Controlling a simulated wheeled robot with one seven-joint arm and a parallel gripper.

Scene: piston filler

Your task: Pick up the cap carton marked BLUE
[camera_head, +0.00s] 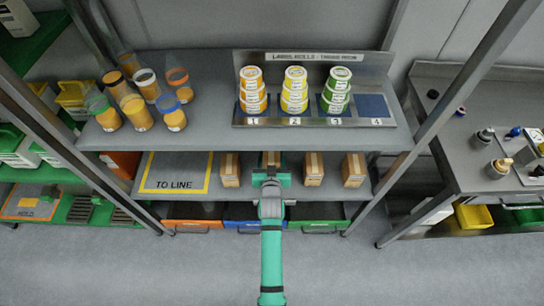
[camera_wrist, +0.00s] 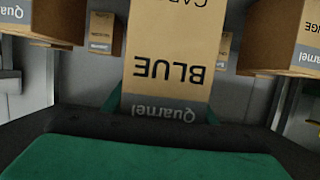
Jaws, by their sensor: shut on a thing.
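The cap carton marked BLUE (camera_wrist: 168,55) is a brown cardboard box with a grey band reading Quarnel. It fills the middle of the wrist view, its lettering upside down there. My gripper (camera_wrist: 165,108) is shut on it, with a green finger at each side. In the head view my gripper (camera_head: 271,180) is at the lower shelf, in the row of cartons. Only the top of the BLUE carton (camera_head: 271,158) shows there behind my gripper. Whether it touches the shelf cannot be told.
Similar cartons stand on the lower shelf, one to the left (camera_head: 230,170) and two to the right (camera_head: 313,169) (camera_head: 354,170). A yellow-framed TO LINE area (camera_head: 176,187) at the left is empty. The upper shelf (camera_head: 200,142) overhangs, bearing jars and stacked label rolls.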

